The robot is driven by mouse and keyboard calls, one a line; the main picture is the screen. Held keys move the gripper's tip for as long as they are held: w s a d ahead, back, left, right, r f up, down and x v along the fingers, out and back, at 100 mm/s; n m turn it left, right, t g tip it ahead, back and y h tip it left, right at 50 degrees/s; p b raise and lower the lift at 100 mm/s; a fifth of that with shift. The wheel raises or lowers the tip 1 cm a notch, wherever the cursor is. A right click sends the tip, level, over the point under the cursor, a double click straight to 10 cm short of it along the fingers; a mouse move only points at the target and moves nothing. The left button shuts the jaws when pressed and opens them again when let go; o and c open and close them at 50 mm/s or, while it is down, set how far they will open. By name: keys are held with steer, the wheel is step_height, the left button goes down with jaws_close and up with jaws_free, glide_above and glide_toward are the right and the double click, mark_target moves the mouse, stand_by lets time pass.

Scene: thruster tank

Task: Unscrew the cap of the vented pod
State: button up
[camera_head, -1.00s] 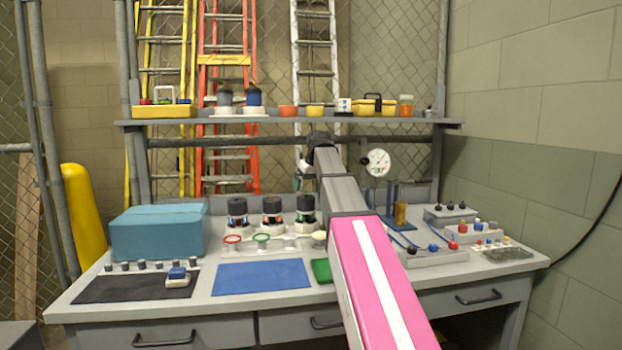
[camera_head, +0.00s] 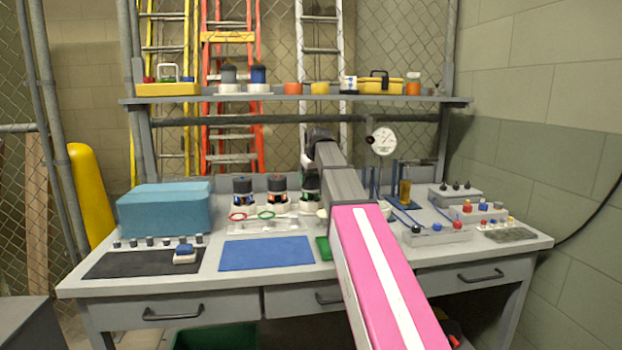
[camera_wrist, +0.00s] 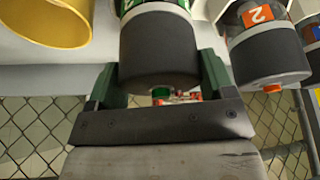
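Pods with dark caps stand at the back of the bench. A pod with a blue label (camera_head: 242,190) and one with an orange label (camera_head: 277,190) show in the head view. A third pod (camera_head: 309,186) is partly behind my arm. In the wrist view, a pod with a green label has its dark cap (camera_wrist: 160,50) between the fingers of my gripper (camera_wrist: 160,75). The fingers stand wide apart, one on each side; whether they touch the cap is unclear. A small green plug (camera_wrist: 162,92) shows at the cap's end. The neighbouring pod (camera_wrist: 268,50) has an orange "2" label and orange plug.
A yellow ring-like object (camera_wrist: 50,18) is close on the other side in the wrist view. A teal case (camera_head: 165,210), blue mat (camera_head: 265,253) and black mat (camera_head: 140,262) lie on the bench. A gauge (camera_head: 384,141) stands right of my arm.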

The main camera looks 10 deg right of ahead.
steer(key=shift+o, duration=1.4)
steer(key=shift+c, duration=1.4)
steer(key=n, duration=0.2)
steer(key=shift+n+g+y, duration=0.3)
steer(key=shift+g+y, duration=0.1)
steer(key=n+g+y, duration=0.1)
steer(key=n, duration=0.3)
steer(key=shift+w, duration=0.1)
steer(key=n+g, duration=0.1)
steer(key=n, duration=0.1)
steer(key=n+y, duration=0.1)
steer(key=n, duration=0.2)
steer(key=shift+g, duration=0.4)
steer(key=n+g, duration=0.1)
steer(key=n, duration=0.2)
steer(key=shift+r, duration=0.1)
steer(key=shift+r, duration=0.1)
